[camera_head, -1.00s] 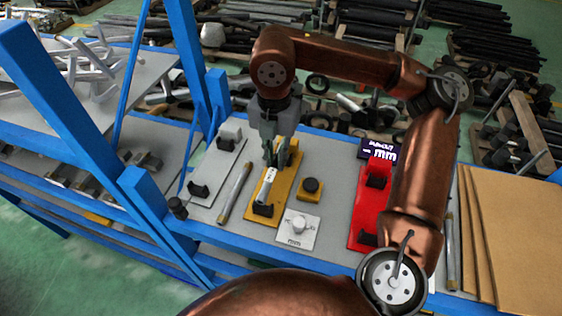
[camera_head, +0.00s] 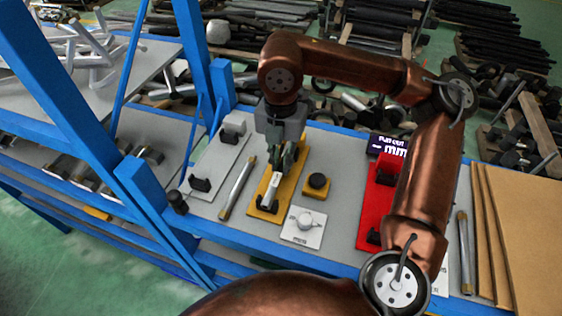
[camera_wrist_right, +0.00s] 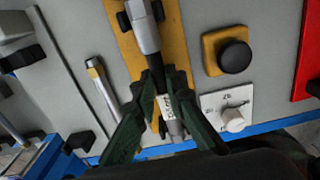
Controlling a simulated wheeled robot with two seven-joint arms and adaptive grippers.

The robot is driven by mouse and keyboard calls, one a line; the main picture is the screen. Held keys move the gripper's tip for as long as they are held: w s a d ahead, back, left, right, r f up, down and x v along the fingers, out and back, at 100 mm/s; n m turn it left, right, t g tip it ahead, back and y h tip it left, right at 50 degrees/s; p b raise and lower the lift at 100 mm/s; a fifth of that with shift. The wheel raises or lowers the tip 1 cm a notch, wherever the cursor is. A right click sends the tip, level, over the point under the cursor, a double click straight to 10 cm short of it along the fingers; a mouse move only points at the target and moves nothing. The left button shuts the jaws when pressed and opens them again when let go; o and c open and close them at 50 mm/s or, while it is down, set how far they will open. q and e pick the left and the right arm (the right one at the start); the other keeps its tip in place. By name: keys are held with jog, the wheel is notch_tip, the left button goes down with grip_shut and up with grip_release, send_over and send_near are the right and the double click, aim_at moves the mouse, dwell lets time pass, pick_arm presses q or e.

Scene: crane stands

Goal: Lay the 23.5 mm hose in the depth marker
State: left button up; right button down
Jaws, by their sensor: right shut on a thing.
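My right gripper (camera_head: 281,172) reaches down over the yellow stand (camera_head: 292,170) and is shut on a pale hose with a printed label (camera_head: 270,190). The wrist view shows the green fingers (camera_wrist_right: 168,90) on either side of the labelled hose (camera_wrist_right: 173,108). The hose lies along the yellow stand (camera_wrist_right: 122,22), its near part at the black cradle. The fingers hide part of the hose, so I cannot tell whether it rests fully in the cradle. Its size marking is not readable, and nothing readable names the depth marker. My left gripper is not in view.
A brass-ended tube (camera_head: 238,188) lies left of the yellow stand, beside a grey stand (camera_head: 212,168). A yellow button box (camera_head: 317,187) and white dial plate (camera_head: 303,228) are at its right. A red stand (camera_head: 371,212) stands farther right, partly behind my arm. Blue posts flank the left.

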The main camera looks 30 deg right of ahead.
jog(key=c, duration=2.2)
grip_release()
jog(key=shift+w, duration=0.2)
jog(key=shift+o, duration=1.6)
jog(key=shift+s, duration=0.15)
jog(key=shift+r, duration=0.2)
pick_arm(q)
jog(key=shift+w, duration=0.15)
pick_arm(e)
notch_tip(320, 180, up, 12)
jog(key=shift+f, duration=0.2)
